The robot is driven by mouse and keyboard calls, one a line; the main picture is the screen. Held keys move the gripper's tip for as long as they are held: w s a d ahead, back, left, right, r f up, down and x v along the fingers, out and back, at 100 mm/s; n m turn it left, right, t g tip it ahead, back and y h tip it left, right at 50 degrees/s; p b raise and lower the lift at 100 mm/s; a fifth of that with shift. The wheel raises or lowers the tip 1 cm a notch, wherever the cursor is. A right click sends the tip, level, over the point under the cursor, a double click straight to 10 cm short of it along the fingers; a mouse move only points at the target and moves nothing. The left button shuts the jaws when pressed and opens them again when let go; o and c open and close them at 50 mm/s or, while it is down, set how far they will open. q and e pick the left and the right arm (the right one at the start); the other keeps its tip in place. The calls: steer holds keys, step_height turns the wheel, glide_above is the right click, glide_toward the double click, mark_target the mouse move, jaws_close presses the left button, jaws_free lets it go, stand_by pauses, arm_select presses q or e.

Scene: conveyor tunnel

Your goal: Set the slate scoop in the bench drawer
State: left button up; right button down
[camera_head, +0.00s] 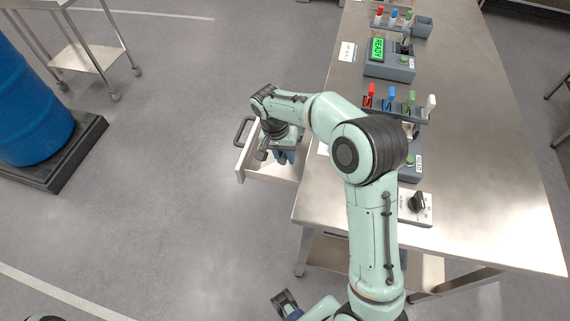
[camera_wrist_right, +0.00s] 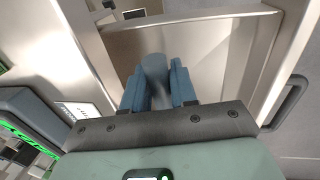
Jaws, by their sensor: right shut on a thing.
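The bench drawer (camera_head: 270,177) is pulled out from the left side of the steel bench, and its pale inside also shows in the wrist view (camera_wrist_right: 215,48). My right gripper (camera_head: 284,157) points down over the open drawer. Its blue fingers (camera_wrist_right: 160,88) are shut on the slate scoop (camera_wrist_right: 155,68), of which a rounded grey-blue part shows between them. The rest of the scoop is hidden, and I cannot tell whether it touches the drawer floor.
The bench (camera_head: 480,150) carries a rack with coloured handles (camera_head: 398,108), a box with a green display (camera_head: 385,62) and a knob panel (camera_head: 416,207). The drawer's dark handle (camera_head: 242,130) sticks out left. A blue barrel (camera_head: 30,110) stands far left; the floor between is clear.

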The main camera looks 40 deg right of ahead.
steer(key=shift+f, duration=2.35)
steer(key=shift+f, duration=0.15)
steer(key=c, duration=0.9)
jaws_free()
steer(key=shift+r, duration=0.3)
steer(key=r, duration=0.3)
steer(key=w+a+r, duration=0.1)
steer(key=r, duration=0.3)
steer(key=r+p, duration=0.1)
steer(key=r, duration=0.3)
steer(key=shift+w+a+r, duration=0.25)
steer(key=shift+w, duration=0.1)
